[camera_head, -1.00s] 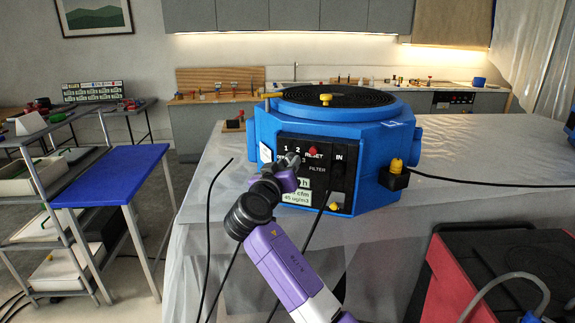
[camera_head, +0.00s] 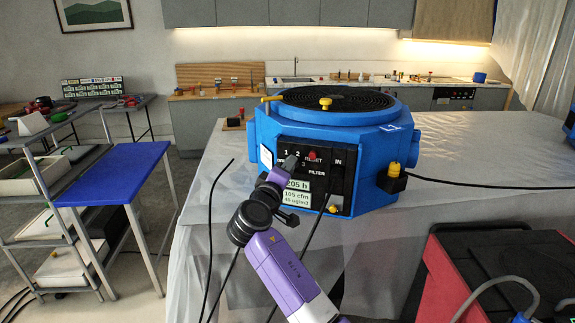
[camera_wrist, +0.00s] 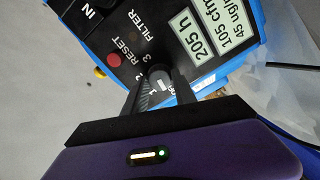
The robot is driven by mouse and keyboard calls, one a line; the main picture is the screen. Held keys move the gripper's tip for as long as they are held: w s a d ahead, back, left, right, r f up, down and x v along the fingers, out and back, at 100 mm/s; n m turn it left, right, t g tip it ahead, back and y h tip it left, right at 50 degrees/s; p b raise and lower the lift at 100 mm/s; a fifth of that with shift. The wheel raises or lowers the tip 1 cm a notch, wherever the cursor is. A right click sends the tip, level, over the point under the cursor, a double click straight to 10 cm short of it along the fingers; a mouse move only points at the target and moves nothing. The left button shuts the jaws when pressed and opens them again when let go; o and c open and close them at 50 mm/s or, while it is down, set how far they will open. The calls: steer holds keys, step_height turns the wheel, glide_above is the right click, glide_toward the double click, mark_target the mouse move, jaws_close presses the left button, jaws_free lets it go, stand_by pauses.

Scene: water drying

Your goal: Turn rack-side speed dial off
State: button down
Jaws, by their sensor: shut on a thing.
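The blue air machine (camera_head: 400,150) stands on the sheet-covered table, with a black control panel facing me. Its speed dial (camera_wrist: 160,80) is a small dark knob in the wrist view, with the marks 1, 2 and 3 around it. An OFF mark beside it is partly covered. My gripper (camera_wrist: 159,88) is shut on the dial, one finger on each side. In the head view my gripper (camera_head: 289,163) is at the panel's left part and hides the dial. The knob's exact pointing direction is hard to read.
A red button (camera_wrist: 114,60) marked RESET and a lit display (camera_wrist: 205,30) sit close to the dial. A black cable (camera_head: 470,184) runs right from the machine. A blue table (camera_head: 115,172) and a shelf rack stand left. A red case (camera_head: 450,285) is front right.

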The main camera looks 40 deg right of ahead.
steer(key=shift+n+p, duration=0.4)
steer(key=shift+n, duration=0.4)
steer(key=c, duration=1)
jaws_free()
steer(key=shift+a, duration=0.1)
steer(key=b+v, duration=0.1)
steer(key=v, duration=0.6)
steer(key=shift+s+a, duration=0.2)
steer(key=shift+a, duration=0.05)
